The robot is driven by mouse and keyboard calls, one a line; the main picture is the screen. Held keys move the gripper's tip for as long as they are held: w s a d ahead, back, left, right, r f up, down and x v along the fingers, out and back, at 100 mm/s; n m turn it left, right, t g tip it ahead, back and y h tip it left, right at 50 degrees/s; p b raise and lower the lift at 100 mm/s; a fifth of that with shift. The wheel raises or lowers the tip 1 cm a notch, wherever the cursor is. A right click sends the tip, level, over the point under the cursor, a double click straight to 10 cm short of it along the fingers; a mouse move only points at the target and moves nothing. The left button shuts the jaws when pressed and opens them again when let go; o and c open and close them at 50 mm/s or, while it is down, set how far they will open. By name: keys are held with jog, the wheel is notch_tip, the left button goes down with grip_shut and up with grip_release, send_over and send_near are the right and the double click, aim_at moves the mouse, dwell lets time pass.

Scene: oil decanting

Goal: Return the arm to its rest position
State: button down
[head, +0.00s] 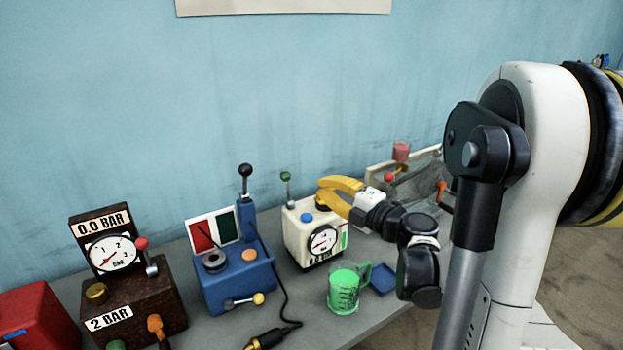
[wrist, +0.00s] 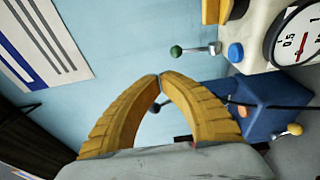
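My gripper (head: 320,190) has two yellow curved fingers. In the wrist view the fingertips (wrist: 160,77) meet and nothing shows between them, so it is shut and empty. In the head view it is above the cream box (head: 300,238) with a round gauge, near its top. I cannot tell whether it touches the box. My arm comes in from the right, bent down and then across to the left, in front of the wall.
A green measuring cup (head: 343,290) stands on the grey table below my wrist. A blue device (head: 235,283) with an upright lever is to the left, then a brown gauge box (head: 148,307) and a red box (head: 38,318). A clear-sided stand (head: 418,178) is behind my wrist.

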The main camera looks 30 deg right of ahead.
jog(key=shift+s, duration=0.15)
notch_tip(320, 180, up, 11)
jog(key=s+m+h, duration=0.1)
jog(key=m+h, duration=0.8)
jog(key=m, duration=0.4)
jog(key=s+a+f+m+g+y, duration=0.5)
jog(key=s+a+f+g, duration=0.5)
jog(key=s+a+f, duration=0.7)
jog(key=s+a+m, duration=0.1)
jog(key=s+m, duration=0.1)
jog(key=shift+s+a+f+m, duration=0.15)
jog(key=shift+a+f+m, duration=0.1)
jog(key=shift+a+m, duration=0.1)
